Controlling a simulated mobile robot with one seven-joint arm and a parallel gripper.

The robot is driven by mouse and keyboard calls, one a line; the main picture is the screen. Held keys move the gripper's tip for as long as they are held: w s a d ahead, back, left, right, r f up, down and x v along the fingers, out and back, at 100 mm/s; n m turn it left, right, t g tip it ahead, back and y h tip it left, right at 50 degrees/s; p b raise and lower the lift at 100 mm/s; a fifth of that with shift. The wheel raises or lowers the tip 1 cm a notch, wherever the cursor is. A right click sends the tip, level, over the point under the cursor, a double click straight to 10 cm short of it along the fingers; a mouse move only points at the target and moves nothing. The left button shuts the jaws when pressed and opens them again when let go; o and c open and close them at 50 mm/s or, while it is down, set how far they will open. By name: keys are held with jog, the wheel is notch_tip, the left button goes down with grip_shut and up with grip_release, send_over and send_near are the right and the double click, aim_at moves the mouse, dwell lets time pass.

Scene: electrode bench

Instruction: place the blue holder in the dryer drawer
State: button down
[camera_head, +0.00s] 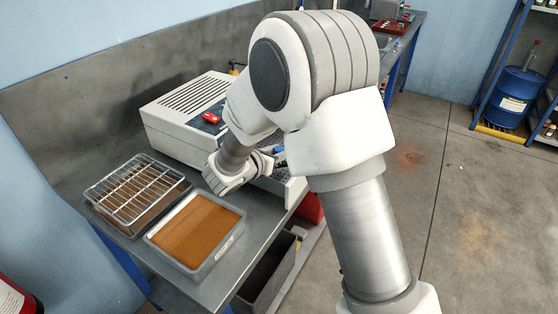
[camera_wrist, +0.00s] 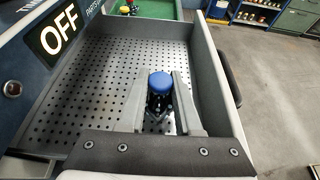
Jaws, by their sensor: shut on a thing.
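The blue holder (camera_wrist: 160,83) has a round blue cap over a dark body. In the wrist view it stands between the two grey fingers of my gripper (camera_wrist: 160,78), which is shut on it. Both are over the perforated metal floor of the open dryer drawer (camera_wrist: 85,80). I cannot tell whether the holder's base touches that floor. In the head view, the white dryer (camera_head: 185,120) stands on the bench, with its drawer (camera_head: 294,190) out to the front right. A bit of the blue holder (camera_head: 279,151) shows there by my gripper; my arm hides much of the drawer.
The dryer front carries an OFF display (camera_wrist: 60,33). The drawer walls rise around the floor, with a dark handle (camera_wrist: 228,78) outside. Left on the bench are a wire rack (camera_head: 135,188) over a tray and a tray with a brown surface (camera_head: 195,232). The drawer floor looks otherwise empty.

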jog(key=shift+f, duration=1.45)
jog(key=shift+f, duration=0.15)
jog(key=c, duration=0.6)
grip_release()
